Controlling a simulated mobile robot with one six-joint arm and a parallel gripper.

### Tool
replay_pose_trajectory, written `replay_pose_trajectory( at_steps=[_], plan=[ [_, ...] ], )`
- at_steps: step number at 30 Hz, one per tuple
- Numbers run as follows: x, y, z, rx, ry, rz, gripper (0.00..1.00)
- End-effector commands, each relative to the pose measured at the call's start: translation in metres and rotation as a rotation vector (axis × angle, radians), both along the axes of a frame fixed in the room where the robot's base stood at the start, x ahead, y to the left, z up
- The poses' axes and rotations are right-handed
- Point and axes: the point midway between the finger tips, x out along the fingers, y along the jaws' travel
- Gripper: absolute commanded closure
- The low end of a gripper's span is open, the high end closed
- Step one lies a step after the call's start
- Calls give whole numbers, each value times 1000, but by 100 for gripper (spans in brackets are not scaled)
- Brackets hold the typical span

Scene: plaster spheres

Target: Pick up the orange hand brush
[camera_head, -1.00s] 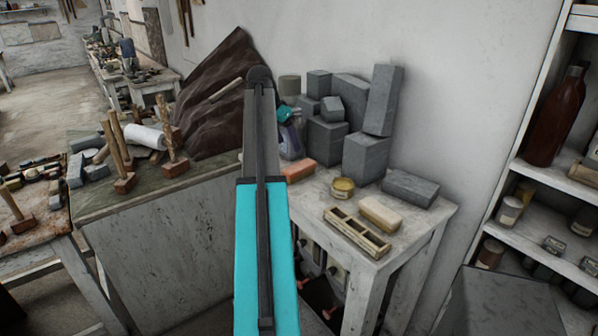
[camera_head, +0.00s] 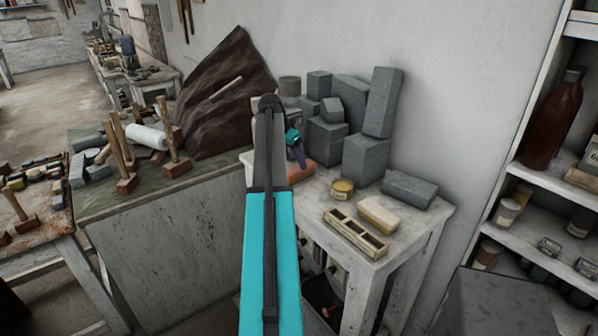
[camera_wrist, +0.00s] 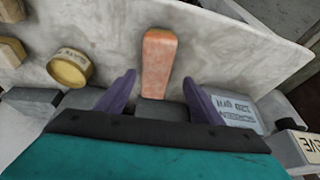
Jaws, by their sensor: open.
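The orange hand brush (camera_head: 301,171) lies on the white table, in front of the grey blocks. In the wrist view the brush (camera_wrist: 158,60) appears as a long orange shape pointing toward my gripper. My gripper (camera_wrist: 159,80) is open, with its purple fingers apart and the near end of the brush lined up between them. In the head view my gripper (camera_head: 299,156) shows just above and behind the brush, partly hidden by my arm. I cannot tell the exact gap between fingers and brush.
The white table (camera_head: 313,200) also carries a yellow-lidded tin (camera_head: 342,188), a beige block (camera_head: 379,214), a slotted wooden tray (camera_head: 355,233) and several grey blocks (camera_head: 366,158). The wall is close behind. A shelf (camera_head: 545,180) stands at the right.

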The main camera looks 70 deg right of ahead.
Motion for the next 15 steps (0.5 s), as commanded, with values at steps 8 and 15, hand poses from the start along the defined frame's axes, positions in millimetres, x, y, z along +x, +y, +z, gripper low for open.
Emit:
replay_pose_trajectory(
  at_steps=[8,15],
  plan=[
    [0,0,-1,0,0,0,39],
    [-3,-1,-4,0,1,0,39]
  ],
)
